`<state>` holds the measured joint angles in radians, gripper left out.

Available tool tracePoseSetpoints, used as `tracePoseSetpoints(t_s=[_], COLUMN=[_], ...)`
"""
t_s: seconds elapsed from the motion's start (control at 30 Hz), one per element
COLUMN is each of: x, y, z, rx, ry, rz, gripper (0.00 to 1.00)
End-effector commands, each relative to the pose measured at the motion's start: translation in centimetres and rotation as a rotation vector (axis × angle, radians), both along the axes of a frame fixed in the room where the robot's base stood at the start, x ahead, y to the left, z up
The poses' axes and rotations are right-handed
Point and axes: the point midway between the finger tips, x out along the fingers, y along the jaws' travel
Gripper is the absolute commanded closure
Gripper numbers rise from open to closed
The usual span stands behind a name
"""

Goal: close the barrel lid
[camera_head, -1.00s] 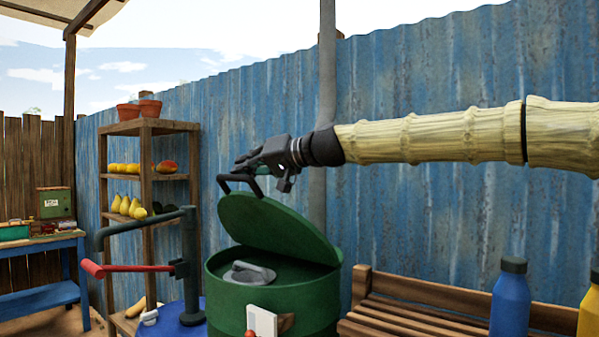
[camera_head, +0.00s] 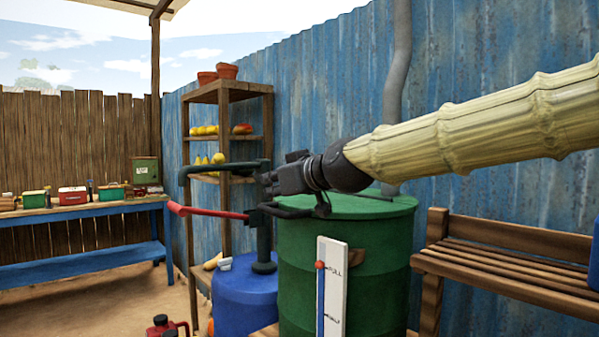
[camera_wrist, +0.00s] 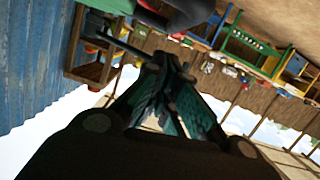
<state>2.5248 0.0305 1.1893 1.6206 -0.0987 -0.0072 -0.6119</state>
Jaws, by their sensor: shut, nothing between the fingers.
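The green barrel (camera_head: 345,270) stands in the middle of the head view. Its green lid (camera_head: 360,206) now lies flat or nearly flat across the top; a small gap at the rim cannot be ruled out. The dark lid handle (camera_head: 285,211) sticks out at the lid's left edge. My gripper (camera_head: 268,183) is just above that handle at the left edge of the lid, shut and empty. Whether it touches the handle cannot be told. In the wrist view my gripper's fingers (camera_wrist: 165,100) show close together with nothing between them.
A blue drum (camera_head: 245,300) with a dark pump and red lever (camera_head: 205,211) stands left of the barrel. A level gauge (camera_head: 332,285) is at the barrel's front. A wooden bench (camera_head: 510,265) stands right, shelves (camera_head: 229,105) behind, a blue table (camera_head: 90,213) far left.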

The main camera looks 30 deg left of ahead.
Motion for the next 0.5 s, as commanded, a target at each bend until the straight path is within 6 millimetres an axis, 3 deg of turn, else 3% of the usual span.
tracePoseSetpoints(t_s=[0.2,0.5], x=[-0.6,-0.7], y=[0.4,0.5], z=[-2.3,-3.0], rx=[-0.022,-0.03], ry=[-0.072,-0.101], rz=[0.005,0.006], gripper=[1.0,1.0])
